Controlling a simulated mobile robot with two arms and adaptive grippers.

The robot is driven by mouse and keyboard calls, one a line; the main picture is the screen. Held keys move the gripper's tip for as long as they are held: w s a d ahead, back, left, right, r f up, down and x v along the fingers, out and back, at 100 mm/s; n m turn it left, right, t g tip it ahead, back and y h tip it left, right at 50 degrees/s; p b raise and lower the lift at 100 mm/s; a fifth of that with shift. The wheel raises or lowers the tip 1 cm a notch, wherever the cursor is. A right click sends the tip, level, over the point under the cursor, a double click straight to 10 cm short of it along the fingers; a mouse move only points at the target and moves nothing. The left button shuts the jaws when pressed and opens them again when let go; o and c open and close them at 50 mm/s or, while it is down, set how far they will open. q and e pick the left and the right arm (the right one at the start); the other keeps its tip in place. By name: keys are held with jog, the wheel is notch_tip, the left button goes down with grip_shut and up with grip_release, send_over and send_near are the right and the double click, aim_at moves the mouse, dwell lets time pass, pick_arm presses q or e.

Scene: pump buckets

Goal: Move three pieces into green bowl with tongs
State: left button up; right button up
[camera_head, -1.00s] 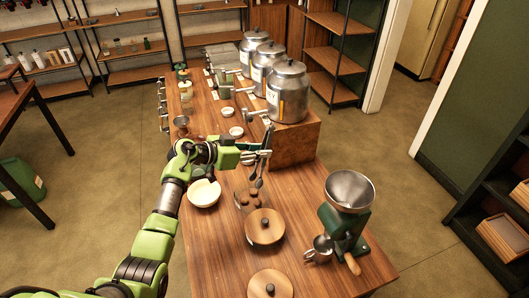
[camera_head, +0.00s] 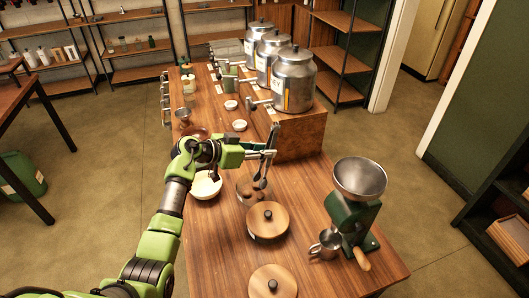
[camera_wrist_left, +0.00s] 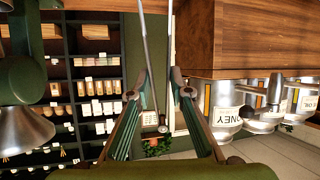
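In the head view my left gripper (camera_head: 264,154) is over the table, shut on a pair of metal tongs (camera_head: 262,170) that hang with their tips down. The wrist view shows the two tong arms (camera_wrist_left: 146,60) between my fingers (camera_wrist_left: 160,95). The tips are over or in a brown round dish (camera_head: 241,192); whether they touch its contents I cannot tell. Small brown pieces show dimly in it, partly hidden by the tongs. A pale bowl (camera_head: 206,189) stands left of the dish, partly behind my arm; no clearly green bowl shows. My right gripper is not in view.
Two wooden lids with dark knobs (camera_head: 267,221) (camera_head: 273,283) are nearer on the table. A green grinder (camera_head: 352,215) with a metal cup (camera_head: 325,244) stands right. Metal dispensers (camera_head: 292,80) stand on a wooden block (camera_head: 300,133) behind. Small white bowls (camera_head: 239,125) lie farther back.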

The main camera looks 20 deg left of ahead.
pick_arm(q)
notch_tip(320, 180, down, 5)
jog(key=b, duration=0.3)
jog(key=shift+f+b, duration=0.2)
jog(key=shift+b, duration=0.1)
grip_shut()
jog(key=shift+r, duration=0.1)
